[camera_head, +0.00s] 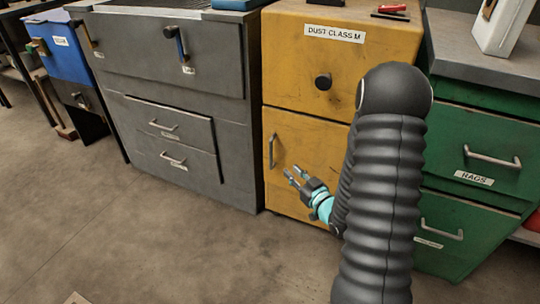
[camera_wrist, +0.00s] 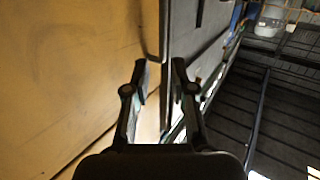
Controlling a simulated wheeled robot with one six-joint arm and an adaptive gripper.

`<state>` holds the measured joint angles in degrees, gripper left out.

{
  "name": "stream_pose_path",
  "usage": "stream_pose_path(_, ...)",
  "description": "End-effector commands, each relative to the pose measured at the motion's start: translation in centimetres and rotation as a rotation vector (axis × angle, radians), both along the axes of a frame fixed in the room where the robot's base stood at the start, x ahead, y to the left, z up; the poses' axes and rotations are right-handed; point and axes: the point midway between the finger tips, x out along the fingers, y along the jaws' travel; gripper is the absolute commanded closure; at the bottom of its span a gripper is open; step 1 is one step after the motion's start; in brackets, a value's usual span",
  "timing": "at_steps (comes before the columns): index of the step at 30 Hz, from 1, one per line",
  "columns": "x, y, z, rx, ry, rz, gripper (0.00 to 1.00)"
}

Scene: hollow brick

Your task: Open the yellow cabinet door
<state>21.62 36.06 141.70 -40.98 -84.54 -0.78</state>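The yellow cabinet (camera_head: 300,85) has an upper front with a round black knob (camera_head: 323,82) and a "DUST CLASS M" label. Below it is a shut yellow door (camera_head: 310,145) with an upright grey bar handle (camera_head: 272,150) near its left edge. My gripper (camera_head: 293,172) is in front of this door, just right of and below the handle in the head view. In the wrist view my gripper (camera_wrist: 160,72) is open, with a gap between its fingers. A bar that looks like the handle (camera_wrist: 163,35) lies beyond the fingertips, in line with the gap; no contact is visible.
A grey cabinet (camera_head: 175,60) with several handles stands directly left. A green drawer unit (camera_head: 475,130) labelled "RAGS" stands right. A blue box (camera_head: 62,45) is at far left. My arm hides the yellow cabinet's right side.

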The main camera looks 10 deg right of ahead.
Motion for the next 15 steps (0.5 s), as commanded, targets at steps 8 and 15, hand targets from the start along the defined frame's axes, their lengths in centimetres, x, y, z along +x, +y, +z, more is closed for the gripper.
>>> stream_pose_path(8, -0.2, 0.2, -0.9, 0.060, -0.050, 0.018, 0.76)
stream_pose_path(15, 3.1, 1.5, -0.7, 0.059, -0.052, 0.021, 0.76)
